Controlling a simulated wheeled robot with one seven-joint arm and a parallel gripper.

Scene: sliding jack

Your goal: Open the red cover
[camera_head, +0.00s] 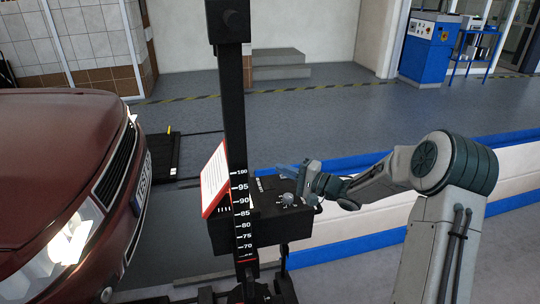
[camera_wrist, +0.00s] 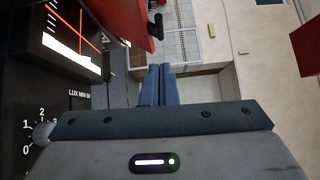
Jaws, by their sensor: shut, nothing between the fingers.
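The red cover (camera_head: 214,182) is a flat panel with a white inner face. In the head view it stands raised and tilted at the left side of the black box (camera_head: 265,222), partly hidden by the black post. My gripper (camera_head: 287,169) is above the right part of the box, to the right of the cover and apart from it. In the wrist view its two blue fingers (camera_wrist: 155,84) are together with nothing held.
The black post (camera_head: 236,130) with a number scale rises in front of the box. A knob (camera_head: 288,199) is on the box top, and a lux display (camera_wrist: 72,40) shows in the wrist view. A dark red car (camera_head: 60,170) stands at left.

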